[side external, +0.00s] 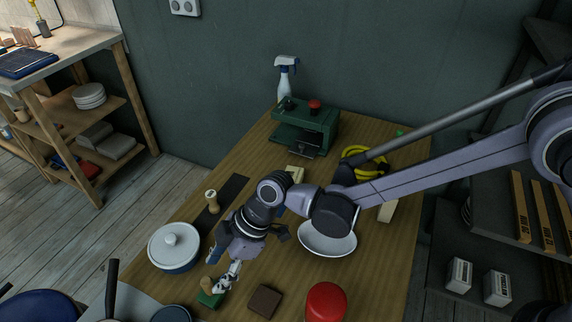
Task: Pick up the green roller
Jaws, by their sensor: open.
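A small green piece with a tan wooden part on top, which looks like the green roller (211,299), lies on the wooden table near its front left edge. My gripper (225,277) points down just above and to the right of it, very close to the tan part. The jaws are open, with nothing visibly held. I cannot tell whether a finger touches the roller, since the fingers partly overlap it in this view.
A white lidded pot (174,249) stands left of my gripper. A brown block (265,301), a red round container (326,303) and a white bowl (328,240) stand to the right. A wooden-handled tool (212,201) lies behind, and a green machine (306,126) stands at the back.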

